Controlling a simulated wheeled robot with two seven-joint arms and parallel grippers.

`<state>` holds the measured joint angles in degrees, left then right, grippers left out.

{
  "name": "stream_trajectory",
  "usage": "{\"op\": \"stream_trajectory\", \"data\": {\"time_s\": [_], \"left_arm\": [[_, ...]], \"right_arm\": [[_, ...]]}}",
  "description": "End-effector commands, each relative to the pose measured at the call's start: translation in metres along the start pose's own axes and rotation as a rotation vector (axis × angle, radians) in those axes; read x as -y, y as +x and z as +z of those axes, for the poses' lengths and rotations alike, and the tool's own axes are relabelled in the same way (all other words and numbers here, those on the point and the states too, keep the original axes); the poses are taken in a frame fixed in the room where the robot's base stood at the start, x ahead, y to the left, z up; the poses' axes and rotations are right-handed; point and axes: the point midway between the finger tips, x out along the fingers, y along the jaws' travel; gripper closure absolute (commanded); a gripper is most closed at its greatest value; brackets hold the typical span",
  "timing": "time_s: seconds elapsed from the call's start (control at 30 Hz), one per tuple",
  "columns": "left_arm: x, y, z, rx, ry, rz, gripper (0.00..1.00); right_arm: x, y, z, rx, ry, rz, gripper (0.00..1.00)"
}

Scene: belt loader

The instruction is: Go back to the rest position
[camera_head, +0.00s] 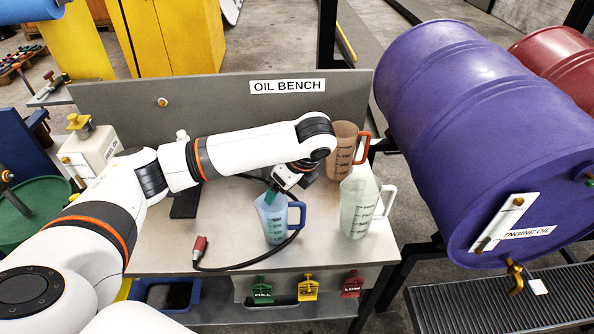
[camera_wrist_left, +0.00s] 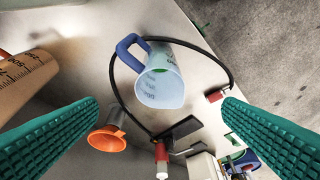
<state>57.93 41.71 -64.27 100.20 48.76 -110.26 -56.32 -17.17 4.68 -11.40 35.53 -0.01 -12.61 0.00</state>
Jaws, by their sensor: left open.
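My left arm reaches across the oil bench (camera_head: 222,215) from the left. Its gripper (camera_head: 275,197) is low over the bench, close to a clear bluish jug with a blue handle (camera_head: 272,228). In the left wrist view the gripper's green ribbed fingers are wide apart (camera_wrist_left: 160,108) and empty. That view shows the blue-handled jug (camera_wrist_left: 163,85) beyond the fingertips, apart from both fingers. My right gripper is not in view.
A brown jug with an orange handle (camera_head: 343,150) and a pale jug (camera_head: 358,205) stand at the right. A black cable with a red plug (camera_head: 200,245) curves around the blue-handled jug. An orange funnel (camera_wrist_left: 106,141) is nearby. A purple drum (camera_head: 470,110) lies right of the bench.

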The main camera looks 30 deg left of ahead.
Motion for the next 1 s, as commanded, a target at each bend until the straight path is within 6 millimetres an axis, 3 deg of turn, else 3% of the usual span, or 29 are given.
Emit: {"op": "stream_trajectory", "data": {"time_s": [0.17, 0.27, 0.37, 0.47, 0.6, 0.7, 0.83, 1.0], "left_arm": [[0.0, 0.001, 0.001, 0.001, 0.0, 0.0, 0.1], [0.002, 0.004, 0.011, 0.016, -0.003, 0.007, 0.1], [0.008, 0.011, 0.043, 0.067, -0.024, 0.037, 0.1], [0.021, 0.018, 0.091, 0.161, -0.087, 0.08, 0.1], [0.046, 0.021, 0.153, 0.328, -0.258, 0.123, 0.1], [0.067, 0.02, 0.183, 0.442, -0.424, 0.128, 0.1], [0.096, 0.021, 0.204, 0.561, -0.683, 0.101, 0.1], [0.136, 0.029, 0.203, 0.629, -1.041, 0.044, 0.1]], "right_arm": [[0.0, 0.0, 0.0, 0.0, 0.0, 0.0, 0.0], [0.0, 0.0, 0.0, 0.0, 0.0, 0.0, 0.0], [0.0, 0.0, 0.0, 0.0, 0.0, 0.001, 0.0], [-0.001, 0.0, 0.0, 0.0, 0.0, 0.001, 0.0], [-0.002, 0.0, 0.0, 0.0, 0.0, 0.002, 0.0], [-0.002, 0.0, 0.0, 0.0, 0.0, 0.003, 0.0], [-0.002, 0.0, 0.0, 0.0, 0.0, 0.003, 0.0], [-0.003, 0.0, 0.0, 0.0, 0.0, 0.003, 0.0]]}}
